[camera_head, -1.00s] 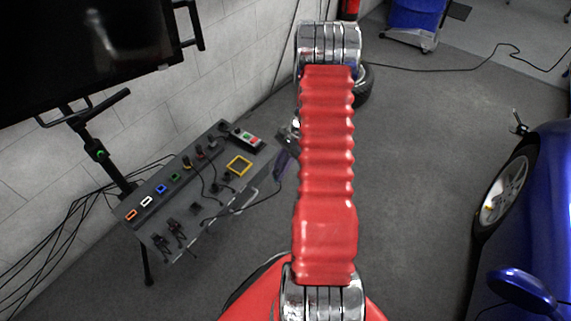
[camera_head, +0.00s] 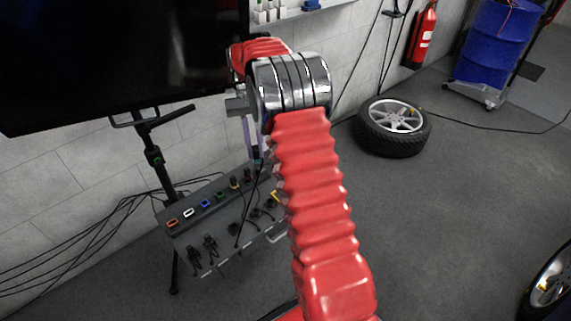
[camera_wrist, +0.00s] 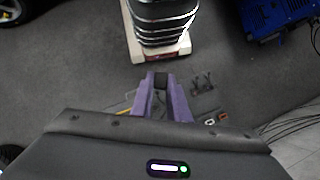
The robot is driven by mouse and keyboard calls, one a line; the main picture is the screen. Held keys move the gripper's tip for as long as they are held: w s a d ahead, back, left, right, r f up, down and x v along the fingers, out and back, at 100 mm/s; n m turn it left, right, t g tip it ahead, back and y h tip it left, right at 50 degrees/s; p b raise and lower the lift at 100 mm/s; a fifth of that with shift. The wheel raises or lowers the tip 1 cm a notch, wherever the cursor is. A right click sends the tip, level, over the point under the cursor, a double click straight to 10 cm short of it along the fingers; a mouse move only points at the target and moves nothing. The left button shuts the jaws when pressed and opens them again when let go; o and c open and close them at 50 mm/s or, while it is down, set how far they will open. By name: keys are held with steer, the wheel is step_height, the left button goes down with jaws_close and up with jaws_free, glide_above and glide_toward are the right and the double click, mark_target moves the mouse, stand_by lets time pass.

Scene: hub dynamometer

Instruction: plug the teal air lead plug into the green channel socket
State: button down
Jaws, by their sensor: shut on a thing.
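My gripper (camera_head: 255,152) is above the back part of the dark socket panel in the head view, with its purple fingers pointing down. In the wrist view my gripper (camera_wrist: 160,80) is shut on a small dark block (camera_wrist: 161,83), which looks like a plug. No teal shows on it, and the fingers hide much of it. The green channel socket (camera_head: 220,194) is in the row of coloured sockets, left of and below my gripper in the head view. The held thing is apart from that socket. A dark lead (camera_head: 244,218) hangs below my gripper.
Orange (camera_head: 172,222), white (camera_head: 188,213) and blue (camera_head: 205,203) sockets share the row. Dark plugs (camera_head: 194,256) stand at the panel's front. A large screen (camera_head: 110,60) on a stand rises behind. A loose wheel (camera_head: 393,128) lies on the floor to the right.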

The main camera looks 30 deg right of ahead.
steer(key=w+a+r+n+h, duration=0.1)
steer(key=a+r+n, duration=0.1)
steer(key=a, duration=0.5)
steer(key=w+a+r+n, duration=0.1)
steer(key=w+a+r, duration=0.1)
steer(key=a+r, duration=0.3)
steer(key=shift+a+n+h, duration=0.4)
steer(key=shift+a, duration=0.45)
